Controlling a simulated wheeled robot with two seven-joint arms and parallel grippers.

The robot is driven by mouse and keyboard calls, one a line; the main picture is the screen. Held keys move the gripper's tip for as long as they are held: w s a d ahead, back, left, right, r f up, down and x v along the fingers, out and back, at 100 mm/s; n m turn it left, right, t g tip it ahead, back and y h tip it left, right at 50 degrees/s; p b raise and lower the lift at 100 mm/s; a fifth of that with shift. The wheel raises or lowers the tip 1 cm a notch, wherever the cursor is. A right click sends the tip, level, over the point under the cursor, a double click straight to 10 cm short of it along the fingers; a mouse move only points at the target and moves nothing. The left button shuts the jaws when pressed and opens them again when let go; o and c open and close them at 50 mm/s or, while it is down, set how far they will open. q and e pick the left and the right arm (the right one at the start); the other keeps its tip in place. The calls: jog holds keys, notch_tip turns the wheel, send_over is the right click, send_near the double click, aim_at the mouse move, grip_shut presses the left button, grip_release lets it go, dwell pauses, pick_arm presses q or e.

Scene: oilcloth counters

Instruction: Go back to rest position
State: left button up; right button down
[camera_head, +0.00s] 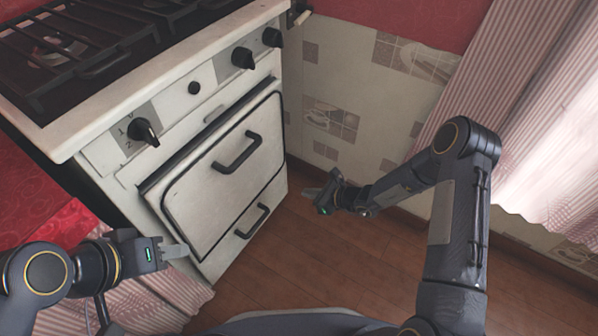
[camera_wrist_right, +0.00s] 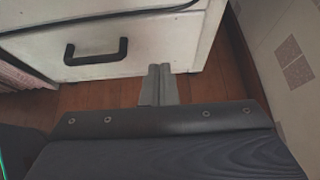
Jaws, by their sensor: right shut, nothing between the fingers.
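My left gripper (camera_head: 176,251) is at the lower left of the head view, close in front of the stove's lower left corner. Its fingers point right, and I cannot tell whether they are open or shut. My right gripper (camera_head: 314,192) is in the middle of the head view, over the wooden floor and to the right of the stove front. In the right wrist view its two fingers (camera_wrist_right: 159,85) are together with nothing between them. They point toward the stove's bottom drawer (camera_wrist_right: 125,50) and look apart from it.
A white stove (camera_head: 215,165) with black knobs stands at the left, its oven door (camera_head: 205,185) closed. A tiled wall (camera_head: 350,95) and a striped curtain (camera_head: 500,90) bound the back and right. Wooden floor (camera_head: 330,255) lies free between the stove and my right arm.

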jog(key=shift+d+r, duration=0.1)
jog(key=s+d+r+n+g, duration=0.1)
jog(key=s+r+n, duration=0.25)
jog(key=r, duration=0.55)
jog(key=s+d+r+n+y, duration=0.1)
jog(key=s+d+r+n, duration=0.15)
jog(key=r+n, duration=0.45)
jog(key=s+d+r+n+g, duration=0.1)
jog(key=s+r+n, duration=0.25)
jog(key=r, duration=0.75)
jog(key=s+d+r+n+h, duration=0.2)
jog(key=s+d+n+h, duration=0.25)
jog(key=s, duration=0.65)
jog(key=s+d+r+n+h, duration=0.25)
jog(key=s+d+n, duration=0.25)
jog(key=s, duration=0.6)
notch_tip(320, 180, up, 31)
jog(key=p, duration=3.2)
jog(key=shift+t, duration=0.3)
jog(key=shift+w+a, duration=0.1)
